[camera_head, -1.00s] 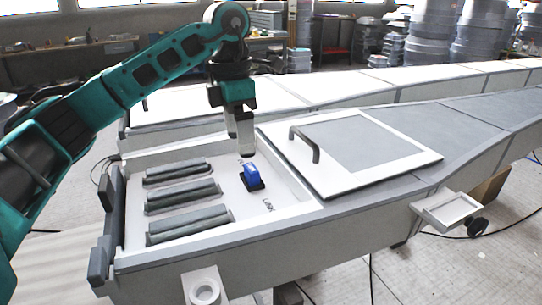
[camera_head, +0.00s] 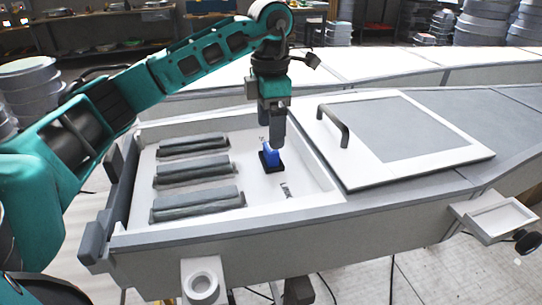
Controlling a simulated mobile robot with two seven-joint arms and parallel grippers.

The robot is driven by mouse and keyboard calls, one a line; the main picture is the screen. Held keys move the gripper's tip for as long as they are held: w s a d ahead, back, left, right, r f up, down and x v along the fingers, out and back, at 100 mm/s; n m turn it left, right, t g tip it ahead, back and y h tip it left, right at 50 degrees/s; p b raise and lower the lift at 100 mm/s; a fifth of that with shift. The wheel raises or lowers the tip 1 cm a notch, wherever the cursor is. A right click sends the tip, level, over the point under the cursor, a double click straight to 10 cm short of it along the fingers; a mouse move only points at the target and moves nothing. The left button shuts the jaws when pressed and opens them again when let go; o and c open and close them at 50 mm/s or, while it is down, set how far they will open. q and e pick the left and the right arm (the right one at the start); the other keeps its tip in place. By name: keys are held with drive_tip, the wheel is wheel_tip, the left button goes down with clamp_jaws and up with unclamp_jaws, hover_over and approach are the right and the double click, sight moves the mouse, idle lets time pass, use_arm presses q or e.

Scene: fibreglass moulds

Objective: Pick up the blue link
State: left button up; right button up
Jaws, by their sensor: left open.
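The blue link (camera_head: 271,154) stands on a small black base (camera_head: 271,165) in the white recessed tray (camera_head: 312,180) of the mould. My left gripper (camera_head: 272,137) is open and points down right at the top of the blue link. Its fingers overlap the link's upper end in this view. I cannot tell whether they touch it or stand around it. My right gripper is not in view.
Several grey ribbed holders (camera_head: 194,170) lie left of the link in the tray. A white lid panel (camera_head: 375,172) with a dark handle (camera_head: 334,125) lies to the right. A small side tray (camera_head: 500,217) sticks out at the right edge.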

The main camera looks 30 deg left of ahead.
sight(271, 155)
use_arm(q)
wheel_tip(271, 155, down, 5)
drive_tip(key=shift+s+d, duration=0.1)
drive_tip(key=c, duration=1.1)
drive_tip(key=shift+r, duration=0.15)
